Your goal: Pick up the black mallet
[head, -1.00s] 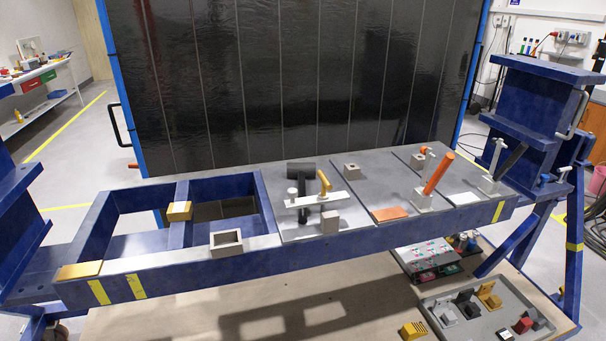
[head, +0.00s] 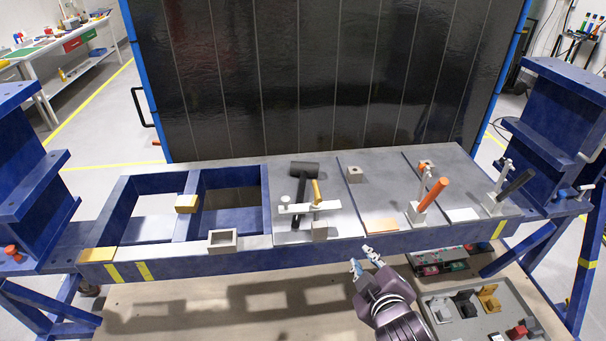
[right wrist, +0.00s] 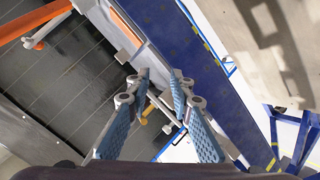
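The black mallet (head: 304,169) lies on the grey top plate of the blue jig in the head view. Its head is toward the back and its handle runs toward the front, passing under or behind a pale clamp bar (head: 296,208). My right gripper (head: 363,259) is in front of the jig's front edge, to the right of the mallet and apart from it. In the right wrist view its two fingers (right wrist: 160,76) are spread with nothing between the tips. I cannot make out the mallet clearly there. My left gripper is not in view.
A yellow clamp handle (head: 317,192) stands close to the right of the mallet, with a grey block (head: 320,231) in front. An orange-handled clamp (head: 432,195) stands farther right. Blue posts flank the jig. A grey tray (head: 466,320) with small parts lies low at right.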

